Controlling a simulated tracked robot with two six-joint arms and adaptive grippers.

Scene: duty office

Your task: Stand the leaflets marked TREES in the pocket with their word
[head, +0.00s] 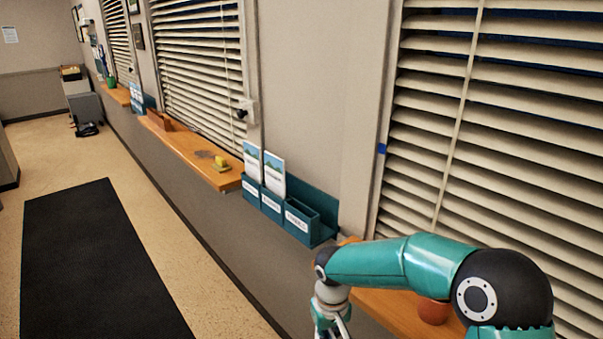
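A teal leaflet rack (328,227) with labelled pockets is on the wall between two wooden sills. Leaflets (251,160) stand in its left pocket and more leaflets (274,172) in its middle one. The right pocket (301,217) looks empty. The labels and the leaflets' words are too small to read, so I cannot tell which are TREES. My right gripper (331,322) hangs at the bottom edge, nearer than the rack and below it. It is partly cut off, and its fingers and any load are unclear. My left gripper is not in view.
A near wooden sill (384,308) bears a terracotta pot (434,312), partly behind my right arm. A farther sill (190,152) holds a yellow object (221,163). Another leaflet holder (141,98) is beyond. A black mat (95,265) lies on open floor at left.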

